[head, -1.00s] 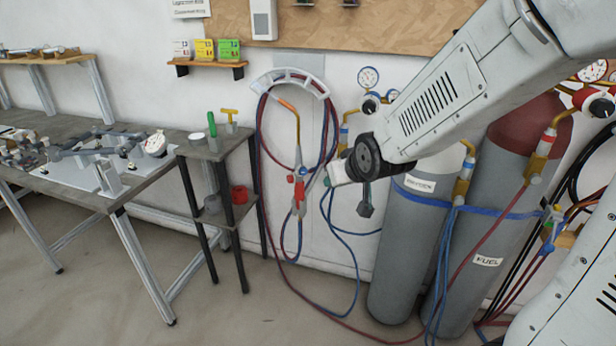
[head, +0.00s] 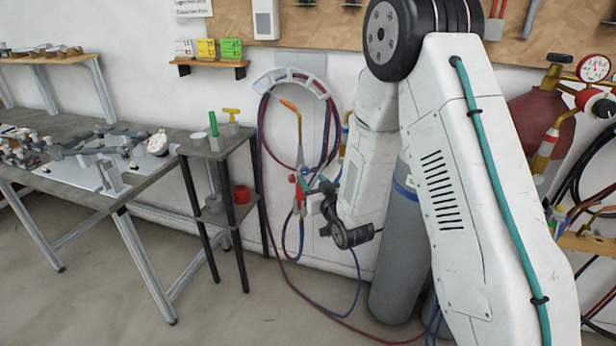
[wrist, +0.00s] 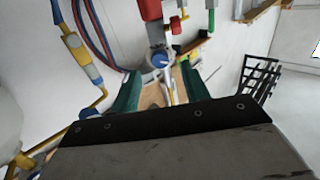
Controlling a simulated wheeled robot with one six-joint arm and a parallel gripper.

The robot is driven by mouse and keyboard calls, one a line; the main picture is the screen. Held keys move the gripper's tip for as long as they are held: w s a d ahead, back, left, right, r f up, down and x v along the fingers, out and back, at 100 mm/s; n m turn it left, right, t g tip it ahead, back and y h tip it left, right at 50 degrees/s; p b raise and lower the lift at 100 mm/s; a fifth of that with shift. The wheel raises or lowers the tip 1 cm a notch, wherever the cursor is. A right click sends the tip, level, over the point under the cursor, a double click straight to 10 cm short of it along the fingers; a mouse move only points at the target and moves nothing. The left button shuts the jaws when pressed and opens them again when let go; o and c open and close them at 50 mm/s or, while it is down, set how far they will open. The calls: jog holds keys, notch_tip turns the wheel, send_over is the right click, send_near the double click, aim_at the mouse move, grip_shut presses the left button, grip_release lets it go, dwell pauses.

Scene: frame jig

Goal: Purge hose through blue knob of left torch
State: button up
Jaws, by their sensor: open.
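The left torch (head: 298,130) hangs on the wall under the white hose hanger (head: 291,79), its copper-coloured tip up and its red part (head: 298,190) lower down. My gripper (head: 314,186) is at the torch's valve area, coming from the right. In the wrist view its two green fingers stand apart, with the gap (wrist: 160,78) empty. The blue knob (wrist: 161,58) shows at the far end of this gap, between or just beyond the fingertips; I cannot tell which.
Red and blue hoses (head: 263,150) loop from the hanger to the floor. A grey gas cylinder (head: 393,285) stands right of the torch, partly behind my arm.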

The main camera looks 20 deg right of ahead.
aim_at(306, 173)
jog(key=shift+w+a, duration=0.15)
jog(key=shift+w, duration=0.9)
jog(key=shift+w+a, duration=0.1)
jog(key=shift+w, duration=0.95)
jog(key=c, duration=1)
jog(key=m, duration=0.6)
jog(key=shift+r+m, duration=0.1)
jog(key=shift+m, duration=0.2)
jog(key=m, duration=0.6)
jog(key=shift+m+g+y, duration=0.3)
